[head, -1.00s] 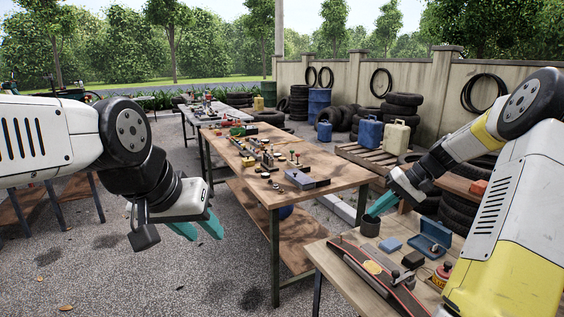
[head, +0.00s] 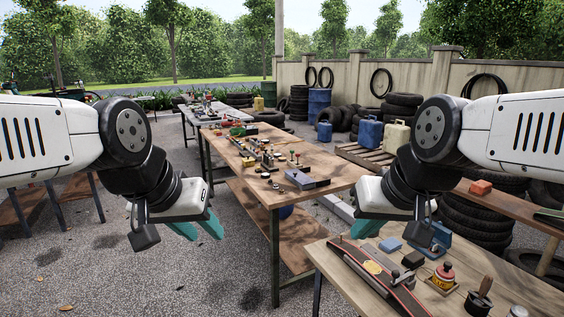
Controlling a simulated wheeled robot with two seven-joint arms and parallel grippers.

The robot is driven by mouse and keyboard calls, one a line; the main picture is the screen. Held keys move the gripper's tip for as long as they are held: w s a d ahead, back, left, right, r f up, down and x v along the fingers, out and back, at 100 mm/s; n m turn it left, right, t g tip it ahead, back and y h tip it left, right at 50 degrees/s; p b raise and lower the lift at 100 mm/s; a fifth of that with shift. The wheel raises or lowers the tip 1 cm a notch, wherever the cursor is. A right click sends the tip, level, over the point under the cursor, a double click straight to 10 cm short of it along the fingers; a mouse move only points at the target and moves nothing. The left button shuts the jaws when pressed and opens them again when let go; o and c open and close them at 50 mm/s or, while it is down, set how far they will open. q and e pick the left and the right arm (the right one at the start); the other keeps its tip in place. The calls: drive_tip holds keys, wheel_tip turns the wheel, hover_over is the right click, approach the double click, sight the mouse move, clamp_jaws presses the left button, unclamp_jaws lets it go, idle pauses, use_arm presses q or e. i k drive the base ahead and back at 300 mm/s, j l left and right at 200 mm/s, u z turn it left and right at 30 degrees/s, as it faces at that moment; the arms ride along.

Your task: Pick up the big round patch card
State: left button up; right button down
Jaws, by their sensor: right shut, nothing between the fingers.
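I cannot make out a big round patch card in the head view. My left gripper (head: 197,229) hangs over the gravel at the left of the long workbench, its two teal fingers apart with nothing between them. My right gripper (head: 367,224) is over the back left corner of the near table, shut and empty. It hides part of the table's back edge. A flat blue-grey piece (head: 390,244) and a blue open box (head: 430,238) lie just right of it.
The workbench (head: 240,170) carries small parts and a grey block (head: 307,180).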

sight(435, 250)
drive_tip(key=z, duration=1.25)
